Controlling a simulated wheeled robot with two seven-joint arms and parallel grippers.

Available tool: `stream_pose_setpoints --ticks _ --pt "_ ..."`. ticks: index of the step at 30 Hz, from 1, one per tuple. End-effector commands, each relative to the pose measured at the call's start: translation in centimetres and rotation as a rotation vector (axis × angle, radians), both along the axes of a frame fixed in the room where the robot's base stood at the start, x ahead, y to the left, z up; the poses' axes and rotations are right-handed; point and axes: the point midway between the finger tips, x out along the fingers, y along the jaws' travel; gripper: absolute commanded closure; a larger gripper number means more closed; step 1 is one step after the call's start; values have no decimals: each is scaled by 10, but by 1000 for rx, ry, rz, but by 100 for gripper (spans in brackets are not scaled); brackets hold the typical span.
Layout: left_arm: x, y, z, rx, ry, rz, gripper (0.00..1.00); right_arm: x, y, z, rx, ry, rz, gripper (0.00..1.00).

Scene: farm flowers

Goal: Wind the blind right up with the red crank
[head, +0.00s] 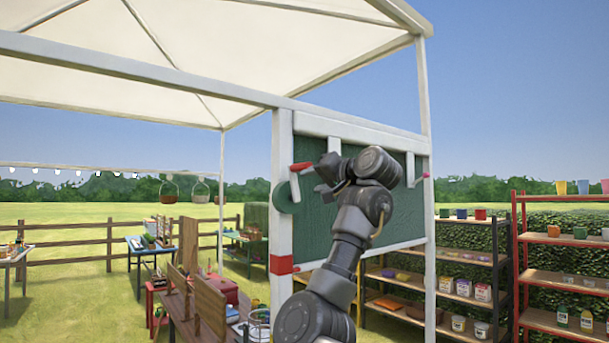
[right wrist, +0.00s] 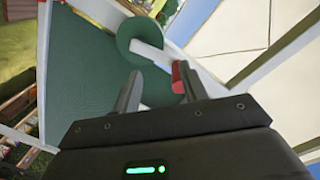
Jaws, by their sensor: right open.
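The dark green blind (head: 340,215) hangs well down in the stall's white frame, below a white top rail (head: 360,128). The crank's red handle (head: 301,166) sits at the top left, by a green disc (head: 287,197) on the post. My right gripper (head: 322,180) is just right of the handle, open and empty. In the right wrist view the red handle (right wrist: 177,77) shows close by the right finger, on a white crank arm (right wrist: 150,54) across the green disc (right wrist: 140,38). I cannot tell whether the finger touches it. My left gripper is out of view.
A white post (head: 281,230) with a red band stands left of the blind. Shelves with pots (head: 470,255) and a red rack (head: 518,260) stand to the right. A wooden table with boards (head: 205,310) is at the lower left.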

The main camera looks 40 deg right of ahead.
Motion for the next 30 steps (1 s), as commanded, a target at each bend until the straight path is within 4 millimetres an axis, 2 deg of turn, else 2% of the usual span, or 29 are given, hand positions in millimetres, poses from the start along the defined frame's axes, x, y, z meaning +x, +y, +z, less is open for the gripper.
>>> stream_pose_setpoints --ticks 1,4,7,11,14,24,30 --pt "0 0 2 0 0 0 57 -17 -3 18 16 -29 3 57" --pt "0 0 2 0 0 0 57 -39 -7 35 38 -59 9 57" --pt "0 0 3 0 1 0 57 -47 -8 40 45 -69 11 57" --pt "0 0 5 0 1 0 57 -45 -8 41 46 -68 12 57" --pt "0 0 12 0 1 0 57 -37 -8 43 46 -66 13 57" --pt "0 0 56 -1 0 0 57 25 -9 46 45 -64 13 57" --pt "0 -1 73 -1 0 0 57 52 -10 44 45 -67 12 57"
